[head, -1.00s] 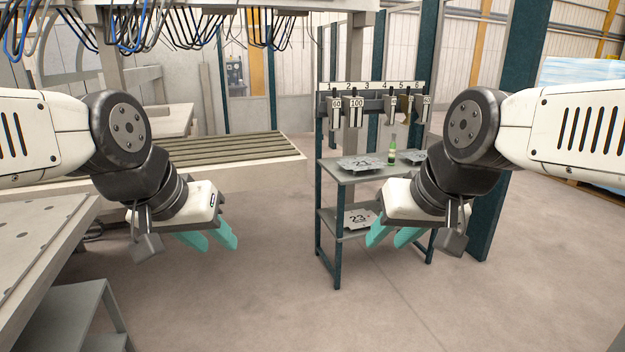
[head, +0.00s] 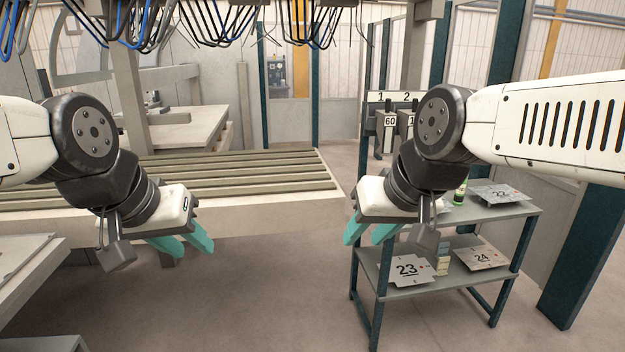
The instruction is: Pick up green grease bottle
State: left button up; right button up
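The green grease bottle (head: 460,193) stands on the top shelf of the rack (head: 500,212), just right of my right arm's wrist, which hides part of the shelf around it. My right gripper (head: 366,238) is open and empty, in front of the rack's left side and apart from the bottle. My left gripper (head: 190,246) is open and empty over the floor at the left, far from the bottle.
A plate marked 22 (head: 497,194) lies right of the bottle. Plates marked 23 (head: 409,269) and 24 (head: 482,258) lie on the lower shelf with a small box (head: 443,263) between them. A slatted machine table (head: 250,195) stands at left. Floor between is clear.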

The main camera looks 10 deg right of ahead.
aim_at(458, 197)
jog(key=i+l+u, duration=0.1)
jog(key=l, duration=0.35)
jog(key=i+l+u, duration=0.1)
jog(key=l, duration=0.4)
jog(key=i+l+u, duration=0.15)
jog(key=l, duration=0.3)
jog(key=i+l+u, duration=0.1)
jog(key=l, duration=0.4)
jog(key=l+u, duration=0.2)
jog(key=l, duration=2.55)
